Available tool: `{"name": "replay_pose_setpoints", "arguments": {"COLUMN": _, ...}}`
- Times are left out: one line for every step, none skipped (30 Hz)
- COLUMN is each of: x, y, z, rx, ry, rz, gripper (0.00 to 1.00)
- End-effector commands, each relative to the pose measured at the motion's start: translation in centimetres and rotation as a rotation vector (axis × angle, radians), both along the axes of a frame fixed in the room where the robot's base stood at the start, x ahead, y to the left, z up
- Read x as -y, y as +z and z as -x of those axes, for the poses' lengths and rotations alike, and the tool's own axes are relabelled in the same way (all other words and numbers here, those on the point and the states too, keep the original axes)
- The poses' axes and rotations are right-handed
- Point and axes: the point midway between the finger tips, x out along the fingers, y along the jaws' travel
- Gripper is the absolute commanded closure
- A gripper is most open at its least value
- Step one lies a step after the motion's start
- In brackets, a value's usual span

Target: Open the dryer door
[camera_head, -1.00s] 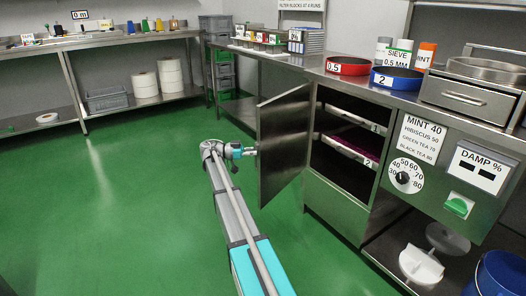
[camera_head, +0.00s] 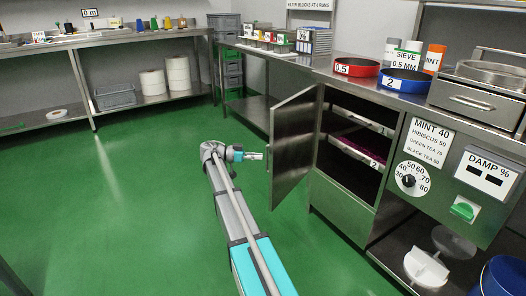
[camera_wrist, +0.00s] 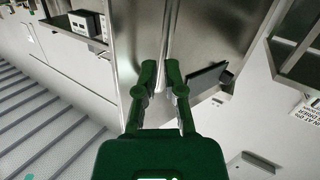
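The dryer door (camera_head: 293,145) is a steel panel and stands swung well open to the left of the dryer. Behind it, the dryer chamber (camera_head: 345,180) shows two labelled trays; dark red material is visible inside. A steel surface lies beyond the fingertips.
The dryer's dial (camera_head: 409,180) and green switch (camera_head: 464,210) are right of the chamber. A red-rimmed sieve (camera_head: 356,68) and a blue sieve (camera_head: 404,81) stand on top. A side bench (camera_head: 250,110) lies behind the door. The green floor at left is clear.

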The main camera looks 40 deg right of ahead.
Motion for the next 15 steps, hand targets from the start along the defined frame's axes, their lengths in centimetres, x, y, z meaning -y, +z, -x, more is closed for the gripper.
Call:
{"name": "replay_pose_setpoints", "arguments": {"x": -0.9, "y": 0.0, "z": 1.1, "rx": -0.020, "ry": 0.021, "rz": -0.053, "gripper": 1.00}}
{"name": "replay_pose_setpoints", "arguments": {"x": -1.3, "y": -0.2, "z": 1.4, "rx": -0.035, "ry": 0.034, "rz": -0.090, "gripper": 1.00}}
{"name": "replay_pose_setpoints", "arguments": {"x": -2.0, "y": -0.6, "z": 1.9, "rx": -0.055, "ry": 0.055, "rz": -0.143, "gripper": 1.00}}
{"name": "replay_pose_setpoints", "arguments": {"x": -2.5, "y": -0.8, "z": 2.3, "rx": -0.072, "ry": 0.073, "rz": -0.187, "gripper": 1.00}}
{"name": "replay_pose_setpoints", "arguments": {"x": -3.2, "y": -1.1, "z": 2.8, "rx": -0.091, "ry": 0.094, "rz": -0.235, "gripper": 1.00}}
{"name": "replay_pose_setpoints", "arguments": {"x": -4.1, "y": -1.5, "z": 3.4, "rx": -0.118, "ry": 0.125, "rz": -0.302, "gripper": 1.00}}
{"name": "replay_pose_setpoints", "arguments": {"x": -4.8, "y": -1.8, "z": 3.9, "rx": -0.139, "ry": 0.151, "rz": -0.355, "gripper": 1.00}}
{"name": "replay_pose_setpoints", "arguments": {"x": -5.6, "y": -2.2, "z": 4.5, "rx": -0.162, "ry": 0.181, "rz": -0.410, "gripper": 1.00}}
{"name": "replay_pose_setpoints", "arguments": {"x": -6.7, "y": -2.6, "z": 5.2, "rx": -0.192, "ry": 0.222, "rz": -0.485, "gripper": 1.00}}
{"name": "replay_pose_setpoints", "arguments": {"x": -7.6, "y": -3.0, "z": 5.8, "rx": -0.217, "ry": 0.255, "rz": -0.539, "gripper": 1.00}}
{"name": "replay_pose_setpoints", "arguments": {"x": -8.4, "y": -3.3, "z": 6.3, "rx": -0.240, "ry": 0.291, "rz": -0.595, "gripper": 1.00}}
{"name": "replay_pose_setpoints", "arguments": {"x": -9.6, "y": -3.8, "z": 7.0, "rx": -0.271, "ry": 0.339, "rz": -0.666, "gripper": 1.00}}
{"name": "replay_pose_setpoints", "arguments": {"x": -10.6, "y": -4.1, "z": 7.6, "rx": -0.293, "ry": 0.377, "rz": -0.719, "gripper": 1.00}}
{"name": "replay_pose_setpoints", "arguments": {"x": -11.6, "y": -4.4, "z": 8.1, "rx": -0.317, "ry": 0.417, "rz": -0.770, "gripper": 1.00}}
{"name": "replay_pose_setpoints", "arguments": {"x": -12.9, "y": -4.8, "z": 8.8, "rx": -0.346, "ry": 0.472, "rz": -0.838, "gripper": 1.00}}
